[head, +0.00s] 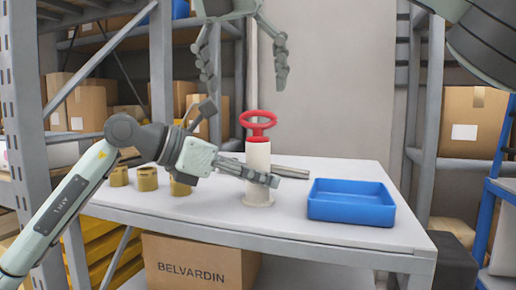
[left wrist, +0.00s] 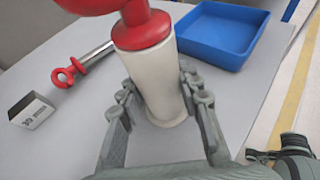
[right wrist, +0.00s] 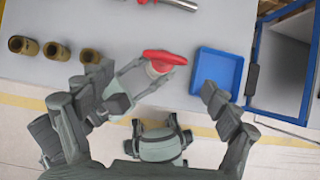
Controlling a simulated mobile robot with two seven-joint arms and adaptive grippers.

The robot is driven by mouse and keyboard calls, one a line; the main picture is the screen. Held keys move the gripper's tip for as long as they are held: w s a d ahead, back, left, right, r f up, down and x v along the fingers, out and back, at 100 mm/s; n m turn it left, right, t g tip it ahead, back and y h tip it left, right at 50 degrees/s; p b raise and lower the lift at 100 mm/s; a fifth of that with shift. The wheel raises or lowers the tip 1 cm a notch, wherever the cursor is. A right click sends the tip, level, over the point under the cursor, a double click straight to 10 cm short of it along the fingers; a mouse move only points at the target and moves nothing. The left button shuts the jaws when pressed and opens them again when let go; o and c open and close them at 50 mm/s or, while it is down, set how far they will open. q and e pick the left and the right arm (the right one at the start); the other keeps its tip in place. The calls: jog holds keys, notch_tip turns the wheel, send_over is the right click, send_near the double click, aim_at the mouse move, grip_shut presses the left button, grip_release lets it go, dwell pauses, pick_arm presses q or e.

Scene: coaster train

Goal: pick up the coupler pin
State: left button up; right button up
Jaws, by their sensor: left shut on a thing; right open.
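A red ring handle with a collar (head: 258,122) tops an upright white cylinder (head: 258,158) on the table; whether a pin runs down inside is hidden. My left gripper (head: 262,178) is shut on the white cylinder, one finger on each side in the left wrist view (left wrist: 158,98). A second pin, a steel rod with a red ring (left wrist: 68,76), lies on the table behind the cylinder. Which of the two is the coupler pin, I cannot tell. My right gripper (head: 245,72) is open and empty, pointing down above the red handle, which lies beyond its fingertips in the right wrist view (right wrist: 165,57).
A blue tray (head: 350,212), seen empty, stands right of the cylinder. Three brass cups (head: 147,178) stand at the table's left. A small labelled block (left wrist: 32,110) stands near the lying pin. Shelves with cartons (head: 475,120) stand behind.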

aim_at(253, 117)
jog(key=x, duration=0.6)
jog(key=f, duration=0.1)
jog(key=w+d+f, duration=0.1)
jog(key=w+f, duration=0.1)
jog(key=shift+w+d+f, duration=0.15)
jog(key=shift+w+d, duration=0.05)
jog(key=shift+d, duration=0.2)
jog(key=shift+w+f, duration=0.25)
jog(key=shift+f, duration=0.15)
grip_shut()
jog(key=shift+r, duration=0.1)
